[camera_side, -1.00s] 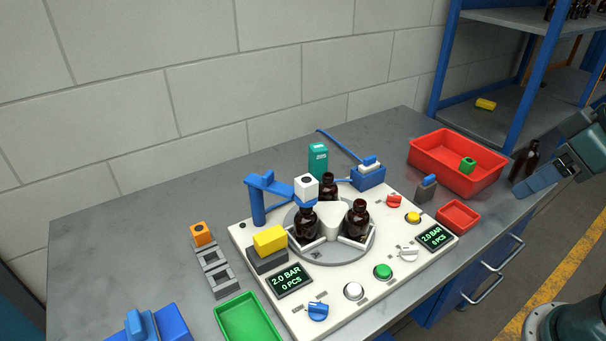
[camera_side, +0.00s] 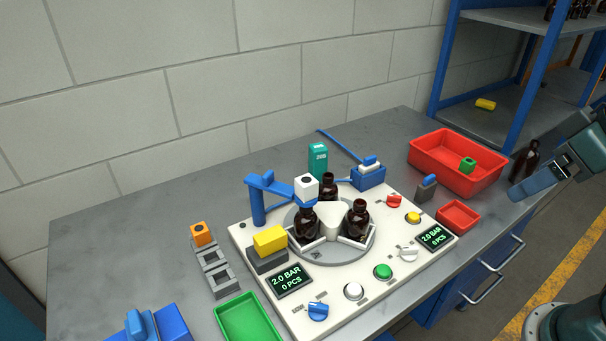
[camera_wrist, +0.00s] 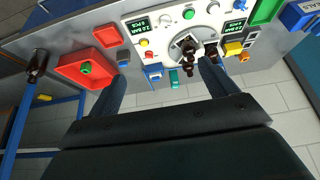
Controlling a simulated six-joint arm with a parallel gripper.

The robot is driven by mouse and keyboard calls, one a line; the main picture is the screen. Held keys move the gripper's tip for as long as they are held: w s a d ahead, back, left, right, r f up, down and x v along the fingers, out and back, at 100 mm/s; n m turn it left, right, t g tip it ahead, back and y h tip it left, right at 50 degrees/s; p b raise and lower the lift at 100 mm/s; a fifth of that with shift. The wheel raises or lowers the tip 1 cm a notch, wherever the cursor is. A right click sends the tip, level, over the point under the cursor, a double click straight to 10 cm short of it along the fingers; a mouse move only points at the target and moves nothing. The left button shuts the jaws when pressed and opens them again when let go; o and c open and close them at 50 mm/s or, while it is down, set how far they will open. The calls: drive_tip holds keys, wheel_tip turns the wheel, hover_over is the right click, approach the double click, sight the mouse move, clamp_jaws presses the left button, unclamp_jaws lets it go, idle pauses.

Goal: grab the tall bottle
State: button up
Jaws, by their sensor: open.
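A dark amber bottle (camera_side: 525,158) stands on the bench's right end, beside the red crate, in the side view. It also shows at the left of the wrist view (camera_wrist: 37,65). Several more amber bottles are in view, including a front-left one (camera_side: 306,224), a front-right one (camera_side: 357,221) and a back one (camera_side: 328,186) on the round turntable (camera_side: 290,222). My gripper (camera_side: 516,190) is just right of the lone bottle in the side view, apart from the turntable. In the wrist view my gripper (camera_wrist: 162,78) is open, with nothing between its fingers.
The red crate (camera_side: 430,168) holds a green block (camera_side: 467,165). A small red tray (camera_side: 458,216) sits in front. The white panel (camera_side: 330,300) carries knobs, buttons and a blue arm fixture (camera_side: 257,205). A blue shelf rack (camera_side: 520,110) stands behind.

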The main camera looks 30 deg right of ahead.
drive_tip(key=shift+r, duration=0.1)
drive_tip(key=w+d+r+m+g+h, duration=0.1)
drive_tip(key=w+d+r+m, duration=0.25)
drive_tip(key=w+d, duration=0.5)
drive_tip(key=w+d+r+m+g, duration=0.2)
drive_tip(key=w+d+r+m, duration=0.15)
drive_tip(key=w+d, duration=0.45)
drive_tip(key=m+g+y, duration=0.1)
drive_tip(key=m+g, duration=0.2)
drive_tip(key=m, duration=0.6)
hover_over(537, 142)
wheel_tip(537, 142, down, 16)
drive_tip(key=shift+s+d+f, duration=0.1)
drive_tip(key=shift+f, duration=4.5)
